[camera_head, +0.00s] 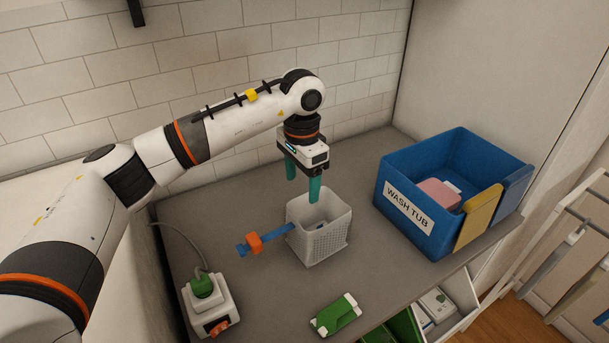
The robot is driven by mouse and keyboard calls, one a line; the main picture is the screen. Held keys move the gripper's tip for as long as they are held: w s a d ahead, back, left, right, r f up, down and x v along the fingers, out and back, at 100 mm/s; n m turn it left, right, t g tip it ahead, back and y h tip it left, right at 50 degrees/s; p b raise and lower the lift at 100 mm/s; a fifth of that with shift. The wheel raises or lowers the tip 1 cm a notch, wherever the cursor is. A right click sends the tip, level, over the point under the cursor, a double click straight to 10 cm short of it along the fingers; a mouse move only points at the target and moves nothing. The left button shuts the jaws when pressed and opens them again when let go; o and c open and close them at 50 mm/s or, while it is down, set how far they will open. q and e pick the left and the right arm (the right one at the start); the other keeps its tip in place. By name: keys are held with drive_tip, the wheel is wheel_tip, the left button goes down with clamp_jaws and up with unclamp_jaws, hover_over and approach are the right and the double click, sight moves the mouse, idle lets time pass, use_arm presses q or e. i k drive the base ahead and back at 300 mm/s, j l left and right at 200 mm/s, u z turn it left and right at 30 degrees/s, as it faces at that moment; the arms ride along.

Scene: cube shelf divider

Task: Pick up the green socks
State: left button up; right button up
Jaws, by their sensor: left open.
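The green socks (335,315) appear as a folded green bundle with white ends, lying on the grey counter near its front edge. My left gripper (302,182) has teal fingers pointing down, spread apart with nothing between them. It hangs over the back left of the white basket (322,245), well behind the green bundle and apart from it. My right gripper is out of view.
A blue wash tub (435,165) stands at the right, holding a pink item (440,194), with a yellow cloth (478,217) over its rim. A blue strip with an orange block (254,242) meets the basket. A white socket box (208,303) sits front left.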

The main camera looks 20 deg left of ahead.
sight(329, 321)
drive_tip(key=k+l, duration=0.2)
drive_tip(key=k, duration=0.3)
drive_tip(key=k+l, duration=0.2)
drive_tip(key=k, duration=0.25)
drive_tip(key=k+l, duration=0.15)
drive_tip(key=k, duration=0.35)
